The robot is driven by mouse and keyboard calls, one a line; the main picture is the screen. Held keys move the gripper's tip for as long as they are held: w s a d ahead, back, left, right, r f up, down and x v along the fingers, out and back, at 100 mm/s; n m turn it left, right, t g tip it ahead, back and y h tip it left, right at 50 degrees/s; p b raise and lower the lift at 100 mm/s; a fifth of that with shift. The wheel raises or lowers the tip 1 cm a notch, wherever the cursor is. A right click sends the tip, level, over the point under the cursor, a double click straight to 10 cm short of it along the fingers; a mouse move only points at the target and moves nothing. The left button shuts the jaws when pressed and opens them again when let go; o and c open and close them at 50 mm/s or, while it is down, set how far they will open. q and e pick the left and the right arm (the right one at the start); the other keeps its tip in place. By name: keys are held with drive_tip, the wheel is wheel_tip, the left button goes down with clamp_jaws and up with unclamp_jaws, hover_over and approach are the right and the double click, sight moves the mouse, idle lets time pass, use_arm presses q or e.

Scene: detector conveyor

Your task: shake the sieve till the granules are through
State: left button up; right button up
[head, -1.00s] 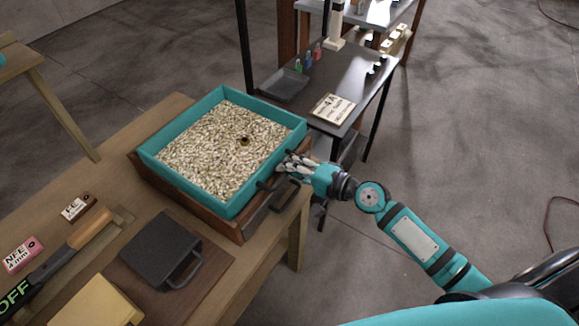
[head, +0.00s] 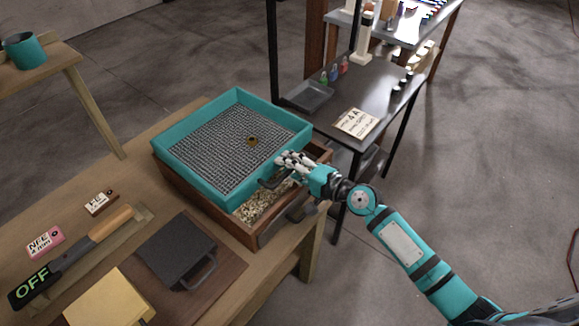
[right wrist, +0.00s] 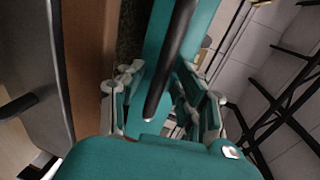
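The teal square sieve (head: 178,129) sits shifted toward the back left over the wooden box (head: 213,218). Its grey mesh (head: 215,135) looks bare of granules, with one small brown ring-like thing (head: 252,141) on it. Pale granules (head: 262,202) show in the wooden box under the sieve's front edge; the rest of the box is hidden. My right gripper (head: 287,164) is at the sieve's front-right side, its fingers closed around the dark handle (head: 272,180). The right wrist view shows the handle (right wrist: 170,65) between the fingers, against teal wall. My left gripper is out of view.
A black lidded box (head: 176,250) with a handle, a yellow block (head: 105,300), a lever marked OFF (head: 34,288) and small labelled blocks (head: 44,242) lie on the bench at left. A dark table (head: 375,95) with a sign (head: 356,123) stands behind right.

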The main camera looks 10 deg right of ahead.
drive_tip(key=shift+s+f, duration=0.1)
drive_tip(key=shift+s+d, duration=0.2)
drive_tip(key=shift+d, duration=0.05)
drive_tip(key=v, duration=0.7)
drive_tip(key=shift+s, duration=0.1)
idle(0.9)
